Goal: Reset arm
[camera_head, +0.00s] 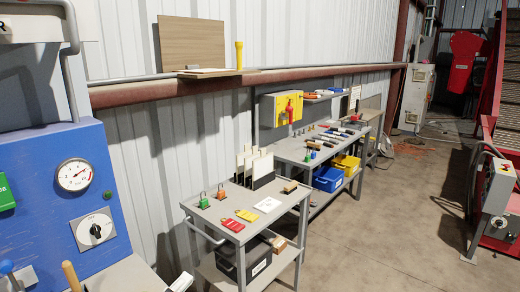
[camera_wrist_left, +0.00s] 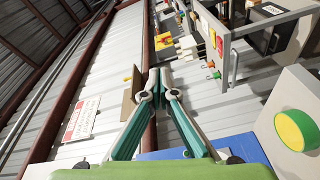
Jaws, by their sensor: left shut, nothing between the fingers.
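My left gripper (camera_wrist_left: 159,82) shows in the left wrist view, with two teal and grey fingers drawn together at their tips. It is shut and empty, with nothing between the fingers. It is in free air, with the wall and the rust-red beam behind it in that view. In the head view I cannot clearly make out the left gripper. My right gripper shows in neither view.
A blue panel (camera_head: 47,165) with a gauge stands close at left. A grey cart (camera_head: 190,204) holds red and yellow tags. A workbench (camera_head: 287,152) stands behind it. A red machine frame (camera_head: 497,262) stands at right. The floor (camera_head: 400,230) between is clear.

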